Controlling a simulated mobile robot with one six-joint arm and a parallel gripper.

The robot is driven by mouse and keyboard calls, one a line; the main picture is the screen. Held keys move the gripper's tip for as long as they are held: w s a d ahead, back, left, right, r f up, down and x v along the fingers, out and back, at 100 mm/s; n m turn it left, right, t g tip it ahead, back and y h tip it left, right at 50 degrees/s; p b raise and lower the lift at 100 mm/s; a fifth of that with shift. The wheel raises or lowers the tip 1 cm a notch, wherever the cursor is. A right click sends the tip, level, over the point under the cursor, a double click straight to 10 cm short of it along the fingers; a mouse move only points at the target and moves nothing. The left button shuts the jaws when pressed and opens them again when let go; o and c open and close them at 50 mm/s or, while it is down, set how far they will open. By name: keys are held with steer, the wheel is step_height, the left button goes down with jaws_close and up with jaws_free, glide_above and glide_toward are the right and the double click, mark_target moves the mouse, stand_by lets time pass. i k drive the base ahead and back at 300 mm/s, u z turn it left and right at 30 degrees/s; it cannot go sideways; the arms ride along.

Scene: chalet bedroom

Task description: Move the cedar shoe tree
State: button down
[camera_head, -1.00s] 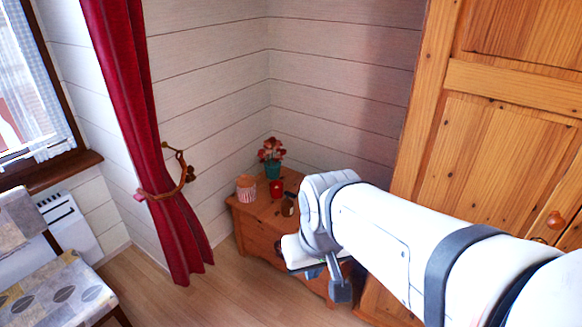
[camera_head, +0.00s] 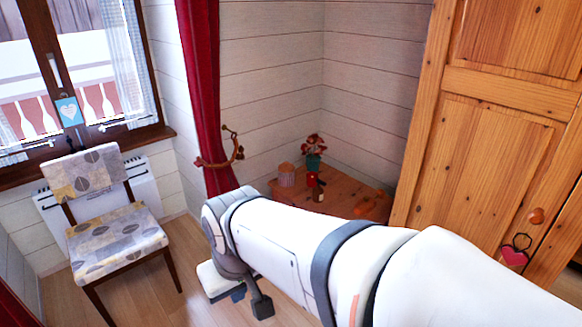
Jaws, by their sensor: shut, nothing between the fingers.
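A small reddish-brown wooden object (camera_head: 365,207) lies at the right side of the low wooden chest (camera_head: 345,188) in the corner. It may be the cedar shoe tree, but it is too small to be sure. My gripper (camera_head: 242,296) is at the end of my arm, low in the picture, in front of the chest and over the floor. It is shut and empty, with its fingers partly hidden by the wrist. My arm hides the front of the chest.
The chest also bears a striped pot (camera_head: 286,174), a red cup (camera_head: 311,179), a dark jar (camera_head: 319,193) and red flowers (camera_head: 313,146). A patterned chair (camera_head: 115,235) stands left, a wardrobe (camera_head: 480,140) right. Bare floor (camera_head: 170,290) lies between chair and arm.

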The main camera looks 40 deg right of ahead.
mark_target(361, 209)
steer(key=z, duration=0.3)
steer(key=i, duration=1.35)
steer(key=z, duration=0.9)
steer(key=i, duration=1.3)
steer(key=z, duration=1.1)
steer(key=i, duration=0.55)
steer(key=z, duration=0.4)
steer(key=k, duration=0.85)
steer(key=z, duration=0.2)
steer(key=i, duration=0.85)
steer(key=u, duration=0.15)
steer(key=k, duration=0.6)
